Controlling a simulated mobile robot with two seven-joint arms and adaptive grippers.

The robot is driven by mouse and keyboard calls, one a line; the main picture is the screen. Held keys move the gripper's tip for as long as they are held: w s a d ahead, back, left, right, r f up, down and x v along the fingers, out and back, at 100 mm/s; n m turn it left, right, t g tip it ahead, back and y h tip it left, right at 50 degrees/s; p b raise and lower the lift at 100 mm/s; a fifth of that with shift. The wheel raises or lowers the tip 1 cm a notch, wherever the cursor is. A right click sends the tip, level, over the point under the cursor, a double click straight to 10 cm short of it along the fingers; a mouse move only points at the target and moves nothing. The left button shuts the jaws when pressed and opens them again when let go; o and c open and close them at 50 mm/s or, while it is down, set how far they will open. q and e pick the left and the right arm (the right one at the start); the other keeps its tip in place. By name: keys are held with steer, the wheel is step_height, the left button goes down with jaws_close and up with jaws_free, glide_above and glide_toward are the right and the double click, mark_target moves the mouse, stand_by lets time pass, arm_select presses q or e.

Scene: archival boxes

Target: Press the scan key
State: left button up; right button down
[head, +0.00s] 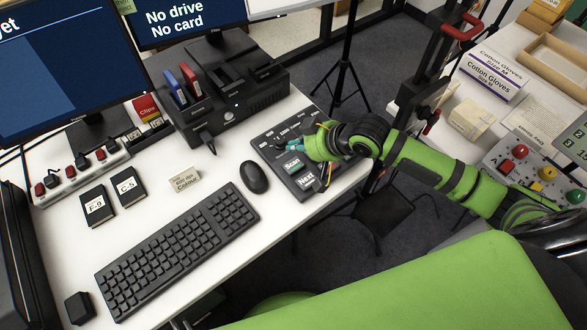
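The scan key (291,166) is a teal key labelled "Scan" on a dark key panel (268,146) at the right edge of the white desk. A dark key labelled "Next" (307,181) sits just in front of it. My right gripper (314,158) is over the right part of the panel, just right of the scan key. It hides some of the panel. Its fingers are small and partly hidden, so I cannot tell whether they are open or touching a key. My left gripper is not in view.
A mouse (254,177) and keyboard (178,251) lie left of the panel. A black dock (225,100) with blue and red cartridges stands behind. A monitor reads "No drive No card" (182,22). A side table at right holds a Cotton Gloves box (489,75).

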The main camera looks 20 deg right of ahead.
mark_target(296, 167)
step_height(296, 167, down, 3)
steer(key=shift+b, duration=1.25)
steer(key=shift+f+b, duration=0.45)
steer(key=shift+f, duration=0.7)
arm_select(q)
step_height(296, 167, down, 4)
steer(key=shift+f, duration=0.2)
arm_select(e)
steer(key=shift+f, duration=0.4)
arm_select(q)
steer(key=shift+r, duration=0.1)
arm_select(e)
steer(key=shift+f, duration=0.55)
arm_select(q)
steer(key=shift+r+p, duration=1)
steer(key=shift+p, duration=0.1)
arm_select(e)
steer(key=shift+r, duration=0.9)
